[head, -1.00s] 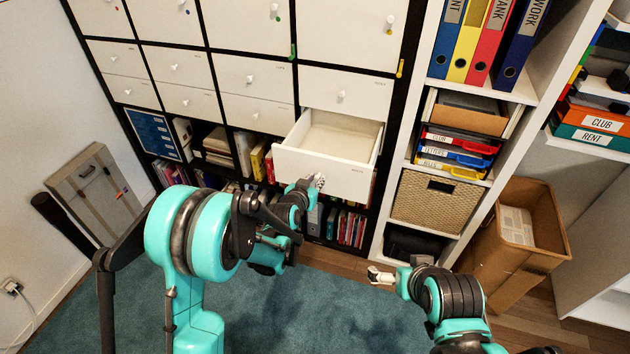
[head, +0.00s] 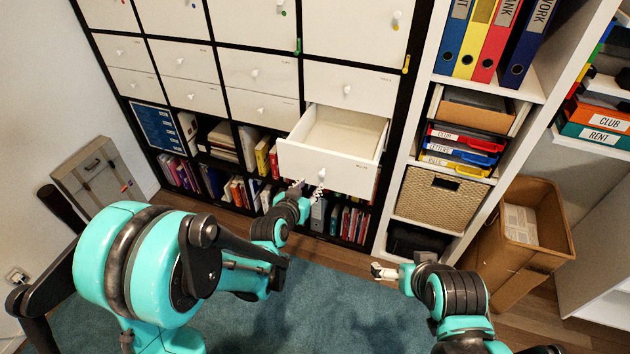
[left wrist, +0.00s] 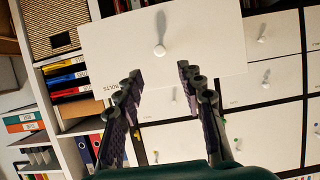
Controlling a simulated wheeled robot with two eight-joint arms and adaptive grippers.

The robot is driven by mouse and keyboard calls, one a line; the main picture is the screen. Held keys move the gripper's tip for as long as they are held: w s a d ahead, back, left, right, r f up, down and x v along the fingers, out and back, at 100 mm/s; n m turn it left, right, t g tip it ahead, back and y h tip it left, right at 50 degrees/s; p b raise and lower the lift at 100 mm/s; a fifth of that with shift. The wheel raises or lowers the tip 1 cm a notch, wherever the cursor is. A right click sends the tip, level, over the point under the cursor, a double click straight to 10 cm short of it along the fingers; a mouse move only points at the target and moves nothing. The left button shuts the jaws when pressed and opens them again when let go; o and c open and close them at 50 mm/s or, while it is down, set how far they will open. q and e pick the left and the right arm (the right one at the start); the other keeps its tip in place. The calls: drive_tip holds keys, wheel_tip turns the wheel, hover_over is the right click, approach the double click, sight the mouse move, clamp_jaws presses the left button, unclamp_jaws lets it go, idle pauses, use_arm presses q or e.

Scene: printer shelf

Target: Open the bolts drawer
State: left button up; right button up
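The bolts drawer (head: 332,163) is a white drawer that stands pulled out from the shelf unit, its inside empty where I can see it. In the left wrist view, its front (left wrist: 205,50) carries the word BOLTS and a round white knob (left wrist: 160,49). My left gripper (head: 308,188) is just below and in front of the drawer front. In the left wrist view, its two fingers (left wrist: 158,80) are spread apart with the knob beyond and between their tips, not gripped. My right gripper (head: 384,272) is away from the drawer, low on the right; its finger gap is too small to tell.
Closed white drawers (head: 262,105) surround the open one. Books stand on the shelves below. To the right are a wicker basket (head: 440,197), letter trays (head: 462,145) and a cardboard box (head: 515,240). A teal rug (head: 330,300) covers the floor.

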use_arm(q)
drive_tip(key=shift+v, duration=1.2)
drive_tip(key=s+a+r+n+g+y, duration=0.1)
drive_tip(key=s+a, duration=0.3)
drive_tip(key=s, duration=0.4)
drive_tip(key=s+a+r+n+g+y, duration=0.1)
drive_tip(key=s+a+g, duration=0.2)
drive_tip(key=s, duration=0.5)
drive_tip(key=s+a+r+n+g+y, duration=0.1)
drive_tip(key=s+a+y, duration=0.1)
drive_tip(key=s+a, duration=0.3)
drive_tip(key=s, duration=0.3)
drive_tip(key=shift+a+r+n+g, duration=0.2)
drive_tip(key=shift+a+n+g, duration=0.1)
drive_tip(key=shift+a+g, duration=0.1)
drive_tip(key=shift+s, duration=0.1)
